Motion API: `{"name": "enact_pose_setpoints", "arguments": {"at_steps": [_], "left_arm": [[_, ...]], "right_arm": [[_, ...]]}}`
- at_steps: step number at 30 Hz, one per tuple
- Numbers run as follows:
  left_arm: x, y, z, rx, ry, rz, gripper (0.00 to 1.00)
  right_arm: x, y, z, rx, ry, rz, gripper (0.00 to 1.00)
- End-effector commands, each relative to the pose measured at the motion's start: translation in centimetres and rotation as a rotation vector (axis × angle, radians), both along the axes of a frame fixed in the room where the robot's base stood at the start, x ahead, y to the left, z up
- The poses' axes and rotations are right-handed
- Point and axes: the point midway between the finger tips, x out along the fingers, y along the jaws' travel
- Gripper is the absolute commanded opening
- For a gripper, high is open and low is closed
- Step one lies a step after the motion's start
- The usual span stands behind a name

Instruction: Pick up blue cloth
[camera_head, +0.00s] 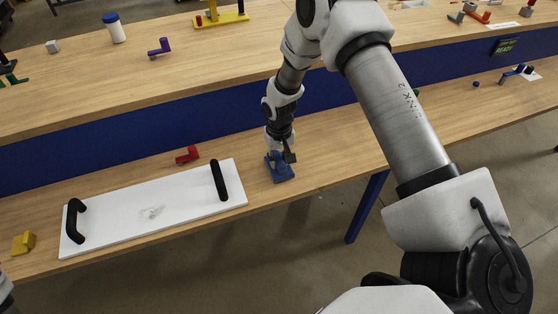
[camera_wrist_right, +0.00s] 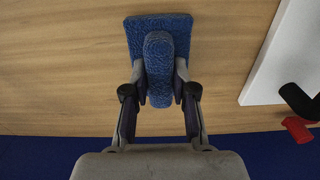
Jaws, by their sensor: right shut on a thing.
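The blue cloth (camera_head: 280,171) lies on the wooden bench just right of the white panel. In the right wrist view the blue cloth (camera_wrist_right: 161,35) is a flat textured square with a raised rounded ridge. My right gripper (camera_head: 283,155) points down at the cloth. In the right wrist view the fingers of my right gripper (camera_wrist_right: 160,82) stand on both sides of the ridge and are shut on it. The cloth appears to be at bench level; I cannot tell whether it is lifted.
A white panel (camera_head: 150,222) with two black handles lies left of the cloth. A red piece (camera_head: 187,155) sits behind it and a yellow block (camera_head: 24,242) at its left. A blue divider (camera_head: 140,135) runs behind. The bench right of the cloth is mostly clear.

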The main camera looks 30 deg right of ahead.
Motion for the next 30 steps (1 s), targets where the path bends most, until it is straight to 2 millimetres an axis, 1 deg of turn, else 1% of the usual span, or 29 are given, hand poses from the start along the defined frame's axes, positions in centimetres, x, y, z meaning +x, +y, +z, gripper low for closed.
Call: {"name": "enact_pose_setpoints", "arguments": {"at_steps": [5, 8, 14, 20, 21, 24, 26, 30], "left_arm": [[0.0, 0.0, -0.5, 0.0, 0.0, 0.0, 0.5], [0.0, 0.0, -0.9, 0.0, 0.0, 0.0, 0.5], [0.0, 0.0, -1.7, 0.0, 0.0, 0.0, 0.5], [0.0, 0.0, -3.1, 0.0, 0.0, 0.0, 0.5], [0.0, 0.0, -3.3, 0.0, 0.0, 0.0, 0.5], [0.0, 0.0, -3.4, 0.0, 0.0, 0.0, 0.5], [0.0, 0.0, -2.7, 0.0, 0.0, 0.0, 0.5], [0.0, 0.0, -2.5, 0.0, 0.0, 0.0, 0.5]], "right_arm": [[0.1, 0.0, 1.6, 0.0, -0.004, -0.001, 0.0], [0.1, 0.0, 3.1, 0.001, -0.005, 0.0, 0.0], [-3.8, 2.3, 3.3, 0.0, 0.002, 0.004, 0.0], [-8.9, 5.4, 3.8, -0.002, 0.001, 0.005, 0.0], [-9.8, 6.0, 4.0, -0.002, 0.0, 0.005, 0.0], [-11.8, 7.2, 4.4, -0.003, 0.001, 0.003, 0.0], [-12.6, 7.8, 4.8, 0.0, 0.002, 0.002, 0.0], [-13.6, 8.3, 4.7, -0.001, -0.001, 0.0, 0.0]]}}
